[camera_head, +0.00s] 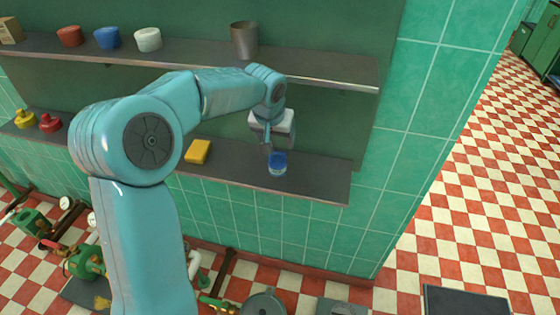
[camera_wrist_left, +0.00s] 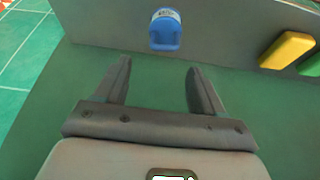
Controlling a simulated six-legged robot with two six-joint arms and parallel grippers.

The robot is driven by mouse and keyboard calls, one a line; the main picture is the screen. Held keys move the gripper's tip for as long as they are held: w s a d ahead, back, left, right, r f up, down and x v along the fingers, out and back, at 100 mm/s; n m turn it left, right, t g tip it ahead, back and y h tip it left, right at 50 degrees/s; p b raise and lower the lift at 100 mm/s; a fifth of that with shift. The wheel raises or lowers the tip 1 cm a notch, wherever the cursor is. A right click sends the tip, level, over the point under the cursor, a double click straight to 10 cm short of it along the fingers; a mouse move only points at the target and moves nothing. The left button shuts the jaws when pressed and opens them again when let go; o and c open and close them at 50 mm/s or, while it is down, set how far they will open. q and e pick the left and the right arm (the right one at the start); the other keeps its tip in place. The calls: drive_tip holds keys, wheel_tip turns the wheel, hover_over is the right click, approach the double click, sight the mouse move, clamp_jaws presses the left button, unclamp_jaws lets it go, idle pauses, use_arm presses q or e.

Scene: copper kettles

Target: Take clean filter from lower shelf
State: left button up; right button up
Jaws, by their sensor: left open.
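A small blue cylinder with a white label, likely the clean filter (camera_head: 277,163), stands on the lower shelf (camera_head: 320,180) near its right end. In the left wrist view the blue filter (camera_wrist_left: 165,30) is ahead of the fingers and roughly centred between them. My left gripper (camera_head: 268,140) is above and just behind it in the head view. In the left wrist view the left gripper (camera_wrist_left: 160,78) is open and empty, its two fingers apart. My right gripper is in neither view.
A yellow block (camera_head: 198,151) lies on the lower shelf to the left, also in the left wrist view (camera_wrist_left: 287,50). The upper shelf (camera_head: 320,68) overhead holds a metal cup (camera_head: 244,40) and several coloured jars. Yellow and red items stand at the lower shelf's far left.

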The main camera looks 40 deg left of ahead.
sight(280, 152)
use_arm(q)
drive_tip(key=x, duration=0.3)
drive_tip(key=shift+w+f+p, duration=0.15)
drive_tip(key=shift+p, duration=0.15)
drive_tip(key=shift+w+f, duration=0.1)
drive_tip(key=shift+f, duration=0.25)
drive_tip(key=x, duration=0.1)
drive_tip(key=p+x, duration=0.1)
drive_tip(key=x, duration=0.1)
drive_tip(key=shift+a+f+p, duration=0.3)
drive_tip(key=shift+a+f, duration=0.05)
drive_tip(key=shift+f, duration=0.05)
drive_tip(key=shift+w+f, duration=0.15)
drive_tip(key=shift+f, duration=0.05)
drive_tip(key=shift+w+d, duration=0.1)
drive_tip(key=shift+d, duration=0.05)
drive_tip(key=shift+s+r, duration=0.1)
drive_tip(key=shift+s, duration=0.1)
drive_tip(key=c, duration=1.2)
drive_tip(key=shift+w, duration=0.1)
drive_tip(key=shift+c, duration=0.2)
